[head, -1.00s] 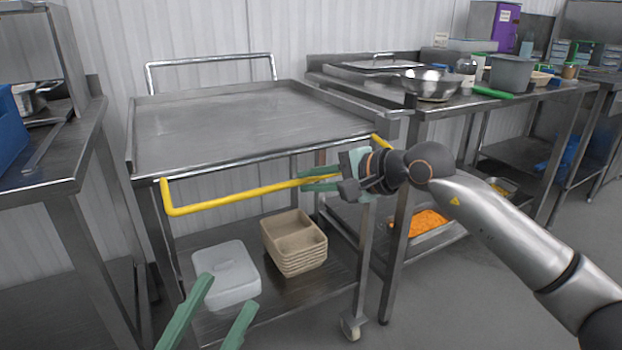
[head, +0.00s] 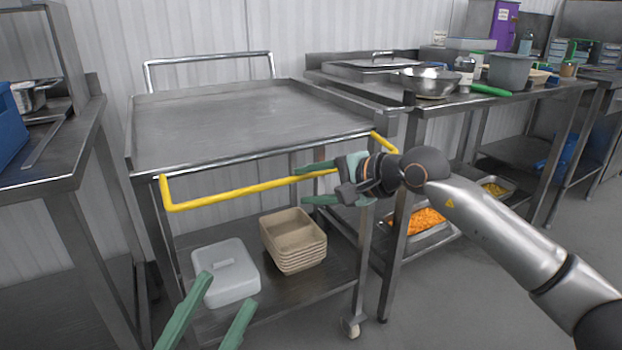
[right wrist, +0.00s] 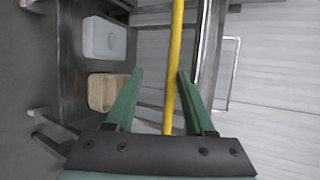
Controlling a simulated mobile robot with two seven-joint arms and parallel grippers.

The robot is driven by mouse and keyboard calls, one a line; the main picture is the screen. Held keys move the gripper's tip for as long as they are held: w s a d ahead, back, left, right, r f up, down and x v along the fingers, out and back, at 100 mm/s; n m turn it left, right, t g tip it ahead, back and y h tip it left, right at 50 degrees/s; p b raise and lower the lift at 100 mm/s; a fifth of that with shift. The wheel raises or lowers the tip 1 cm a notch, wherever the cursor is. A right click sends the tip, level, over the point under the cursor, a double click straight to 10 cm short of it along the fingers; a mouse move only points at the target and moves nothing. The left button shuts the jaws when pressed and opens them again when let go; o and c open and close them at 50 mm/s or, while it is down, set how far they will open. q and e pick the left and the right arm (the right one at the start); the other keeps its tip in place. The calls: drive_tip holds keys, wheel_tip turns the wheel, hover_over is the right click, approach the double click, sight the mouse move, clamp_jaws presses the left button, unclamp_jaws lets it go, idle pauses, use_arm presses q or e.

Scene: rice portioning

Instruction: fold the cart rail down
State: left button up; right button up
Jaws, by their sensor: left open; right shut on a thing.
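The cart rail (head: 240,193) is a yellow bar hanging along the cart's front edge, below the steel top. It also shows in the right wrist view (right wrist: 174,60). My right gripper (head: 320,183) is at the right part of the rail and shut on it, one finger above and one below. In the right wrist view the rail runs between the green fingers (right wrist: 161,72), closer to the right finger, with some gap beside the left one. My left gripper (head: 222,295) is open and empty in front of the lower shelf, below the rail.
The steel cart top (head: 240,118) is bare. The lower shelf holds a white lidded box (head: 224,272) and stacked tan trays (head: 293,240). A steel counter (head: 40,180) stands at the left. Another at the right carries a metal bowl (head: 430,82), with orange food in a pan below.

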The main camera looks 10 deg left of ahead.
drive_tip(key=shift+o, duration=0.2)
drive_tip(key=shift+d+f, duration=0.15)
drive_tip(key=shift+f, duration=0.15)
drive_tip(key=p+v, duration=0.2)
drive_tip(key=v, duration=1)
drive_tip(key=shift+r+p, duration=0.3)
drive_tip(key=shift+r, duration=0.1)
drive_tip(key=shift+s, duration=0.15)
